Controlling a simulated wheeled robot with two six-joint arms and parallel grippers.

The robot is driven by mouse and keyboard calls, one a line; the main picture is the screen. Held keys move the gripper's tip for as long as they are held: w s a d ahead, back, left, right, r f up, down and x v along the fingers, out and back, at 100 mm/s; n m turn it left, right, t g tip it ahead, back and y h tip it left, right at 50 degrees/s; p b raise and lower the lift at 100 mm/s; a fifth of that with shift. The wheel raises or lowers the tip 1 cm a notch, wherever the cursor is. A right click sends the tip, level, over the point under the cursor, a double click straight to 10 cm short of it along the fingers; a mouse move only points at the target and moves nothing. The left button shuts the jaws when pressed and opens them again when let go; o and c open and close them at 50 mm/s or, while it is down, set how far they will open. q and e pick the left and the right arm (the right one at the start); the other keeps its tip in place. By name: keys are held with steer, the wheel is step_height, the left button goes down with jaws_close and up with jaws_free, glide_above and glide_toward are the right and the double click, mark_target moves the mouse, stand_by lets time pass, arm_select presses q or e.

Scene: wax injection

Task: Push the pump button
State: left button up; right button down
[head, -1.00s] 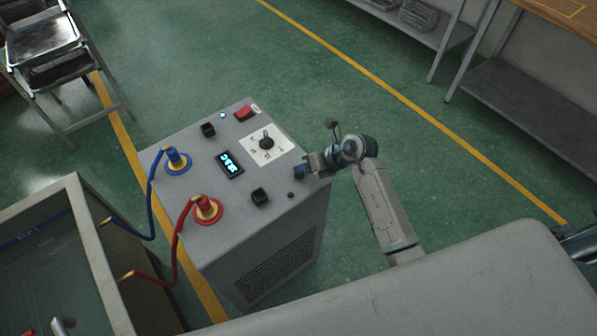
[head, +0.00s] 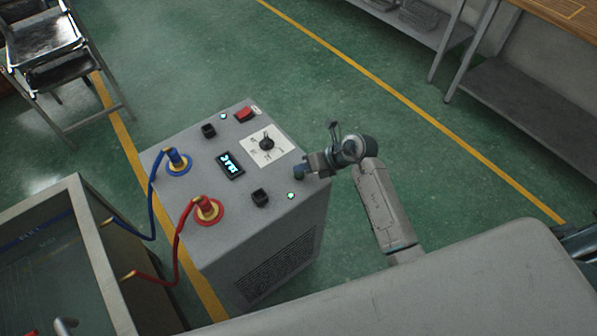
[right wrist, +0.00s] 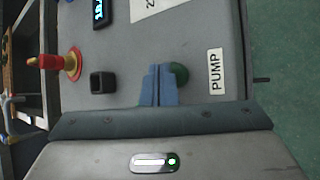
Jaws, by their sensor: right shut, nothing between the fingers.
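The grey machine (head: 222,201) stands in the middle of the head view, with controls on its top. My right gripper (head: 299,172) is over the machine's right front corner. In the right wrist view its blue fingers (right wrist: 159,86) are shut and empty. A round green button (right wrist: 179,73) lies right at the fingertips, partly covered by them, beside a white PUMP label (right wrist: 215,71). I cannot tell whether fingers and button touch. In the head view the gripper hides this button. A small green light (head: 291,196) glows near the front edge. My left gripper is not in view.
A black square button (head: 260,197), a red terminal (head: 207,210), a blue terminal (head: 177,161), a lit display (head: 230,165), a dial (head: 267,144) and a red switch (head: 244,114) are on the top. Cables run to a tank (head: 93,250) at left. Green floor lies behind.

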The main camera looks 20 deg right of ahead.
mark_target(303, 174)
steer(key=shift+r+p, duration=2.55)
steer(key=shift+r, duration=0.5)
steer(key=shift+f, duration=0.1)
